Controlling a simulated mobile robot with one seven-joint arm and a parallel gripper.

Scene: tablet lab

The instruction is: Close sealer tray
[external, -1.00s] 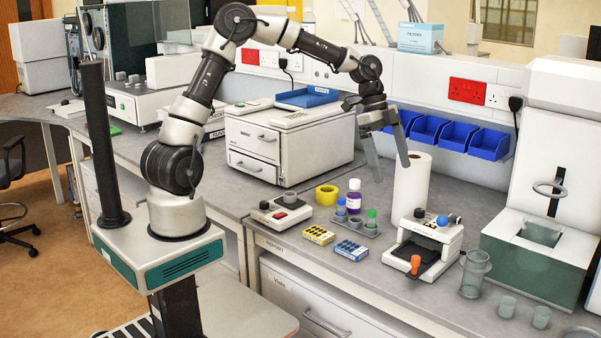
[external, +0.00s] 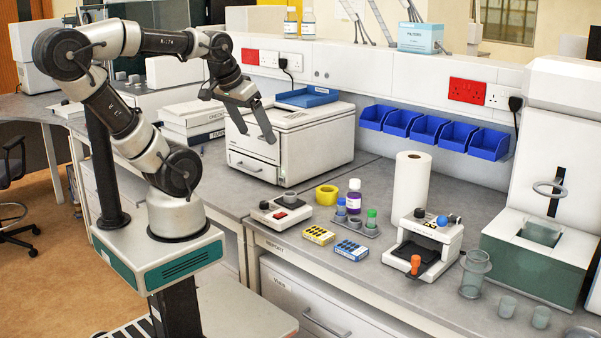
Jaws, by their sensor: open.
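A small white bench device (external: 430,232) stands on the right bench, with a dark tray (external: 415,251) at its front and an orange knob beside it. It may be the sealer, but its label is too small to read. A larger white boxy unit (external: 315,143) with a front drawer (external: 268,172) stands left of it; that drawer looks shut. My gripper (external: 257,137) is open and empty, its fingers pointing down and appearing in front of the boxy unit's upper face. It is well left of the small device. The fingers partly hide the boxy unit's front.
A black-and-white device with a red switch (external: 281,214), yellow tape (external: 327,195), small boxes (external: 351,250) and a vial rack (external: 361,230) lie between the two units. A paper roll (external: 408,185) stands behind the small device. A clear jar (external: 474,275) is at its right.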

